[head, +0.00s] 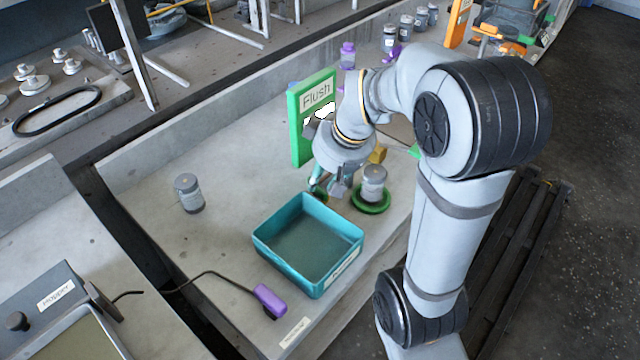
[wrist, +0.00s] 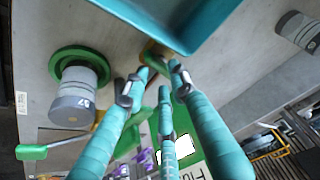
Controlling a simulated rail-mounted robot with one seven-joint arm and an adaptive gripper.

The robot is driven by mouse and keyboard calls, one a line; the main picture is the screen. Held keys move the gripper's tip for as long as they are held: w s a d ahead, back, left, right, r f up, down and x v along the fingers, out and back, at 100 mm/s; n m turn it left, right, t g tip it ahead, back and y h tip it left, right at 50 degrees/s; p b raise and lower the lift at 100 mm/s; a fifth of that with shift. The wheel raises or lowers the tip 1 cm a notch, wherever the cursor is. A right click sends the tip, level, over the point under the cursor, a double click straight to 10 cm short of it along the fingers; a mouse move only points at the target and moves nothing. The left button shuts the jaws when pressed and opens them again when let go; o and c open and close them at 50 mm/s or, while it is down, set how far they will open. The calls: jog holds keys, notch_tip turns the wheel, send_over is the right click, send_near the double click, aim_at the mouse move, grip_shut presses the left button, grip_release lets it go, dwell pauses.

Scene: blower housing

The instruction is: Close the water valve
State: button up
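A lever with a green handle (wrist: 32,152) on a thin metal rod shows at the lower left of the wrist view; the handle's end also shows in the head view (head: 415,151). The rod runs toward a yellow fitting (head: 378,153), which looks like the valve, partly hidden by my arm and gripper. My gripper (head: 320,186) points down beside the teal tray. In the wrist view its teal fingers (wrist: 158,88) have gaps between their tips. A small yellow-green piece (wrist: 151,50) lies just beyond the tips; whether they touch it I cannot tell.
The teal tray (head: 270,247) stands in front of my gripper. A grey jar (head: 373,184) sits on a green round base (head: 371,207) to the right. The green "Flush" board (head: 301,135) stands behind.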

jog(key=shift+x, duration=0.85)
jog(key=c, duration=0.3)
grip_shut()
